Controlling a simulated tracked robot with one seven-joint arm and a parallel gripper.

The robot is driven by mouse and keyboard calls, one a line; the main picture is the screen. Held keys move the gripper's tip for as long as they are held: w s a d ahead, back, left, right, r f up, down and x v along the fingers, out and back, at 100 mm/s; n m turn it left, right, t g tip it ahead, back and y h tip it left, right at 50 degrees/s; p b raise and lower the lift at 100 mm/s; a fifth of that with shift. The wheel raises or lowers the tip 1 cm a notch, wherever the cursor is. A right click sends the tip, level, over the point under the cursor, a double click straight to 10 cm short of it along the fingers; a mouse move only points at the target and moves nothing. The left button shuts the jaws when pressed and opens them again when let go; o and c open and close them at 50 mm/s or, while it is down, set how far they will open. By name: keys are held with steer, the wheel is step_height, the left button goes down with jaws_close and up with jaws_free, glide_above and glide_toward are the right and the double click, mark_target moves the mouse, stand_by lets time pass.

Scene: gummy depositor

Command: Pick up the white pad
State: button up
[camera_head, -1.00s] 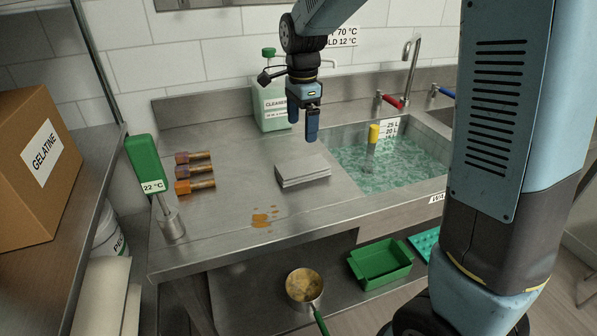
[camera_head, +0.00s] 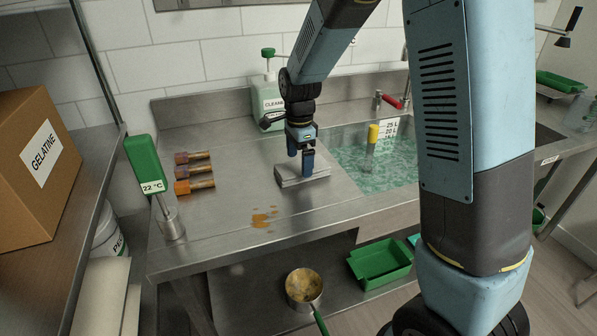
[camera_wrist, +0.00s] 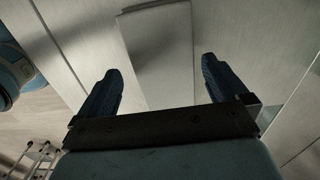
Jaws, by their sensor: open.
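The white pad (camera_head: 318,168) is the top of a low grey-white stack on the steel counter left of the sink. My gripper (camera_head: 300,172) is directly over the stack, pointing down, its fingers close to the top; I cannot tell whether they touch it. In the wrist view the pad (camera_wrist: 158,50) lies between and beyond the open fingers of my gripper (camera_wrist: 158,88), with a finger on each side and nothing held. My gripper hides part of the stack in the head view.
The water-filled sink (camera_head: 372,165) is right of the stack. A cleaner bottle (camera_head: 268,100) stands behind. A green tray (camera_head: 380,264) and a pot (camera_head: 304,286) are below.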

mark_target(299, 166)
steer(key=shift+w+f, duration=0.1)
steer(key=shift+f, duration=1.5)
steer(key=shift+c, duration=0.5)
steer(key=c, duration=0.8)
steer(key=shift+r, duration=0.5)
step_height(299, 166, up, 3)
steer(key=shift+f, duration=0.2)
steer(key=s+d+r, duration=0.1)
steer(key=s+r, duration=0.2)
steer(key=s, duration=0.1)
steer(key=s+d+r, duration=0.1)
steer(key=s+r, duration=0.2)
steer(key=s, duration=0.2)
steer(key=s+d+r, duration=0.2)
steer(key=s+r, duration=0.1)
steer(key=s, duration=0.1)
steer(key=shift+s+r, duration=0.25)
